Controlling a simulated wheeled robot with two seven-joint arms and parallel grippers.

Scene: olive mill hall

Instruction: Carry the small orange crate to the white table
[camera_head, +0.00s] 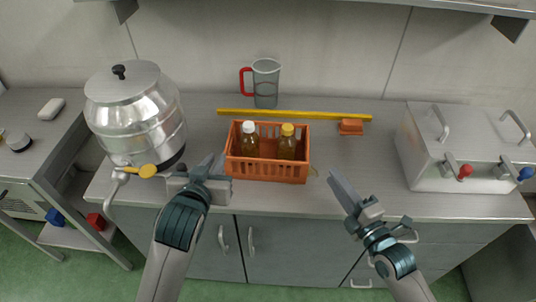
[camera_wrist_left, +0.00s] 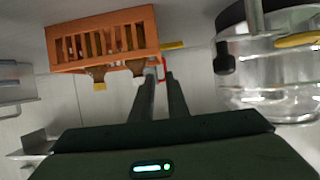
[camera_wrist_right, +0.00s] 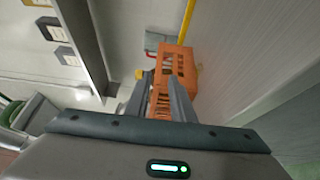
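The small orange crate (camera_head: 267,171) stands upright on the grey counter with two bottles in it, one white-capped (camera_head: 249,140) and one yellow-capped (camera_head: 287,142). My left gripper (camera_head: 213,164) is just left of the crate, apart from it; its two fingers show a gap in the left wrist view (camera_wrist_left: 160,75), with the crate (camera_wrist_left: 105,41) ahead. My right gripper (camera_head: 337,178) is right of the crate, near the counter's front edge. Its fingers are apart and empty in the right wrist view (camera_wrist_right: 168,75), with the crate (camera_wrist_right: 182,62) beyond them. I see no white table.
A steel drum with a tap (camera_head: 135,110) stands left of the crate. A steel box (camera_head: 465,150) with taps stands right. Cabinet doors (camera_head: 280,250) are below the counter.

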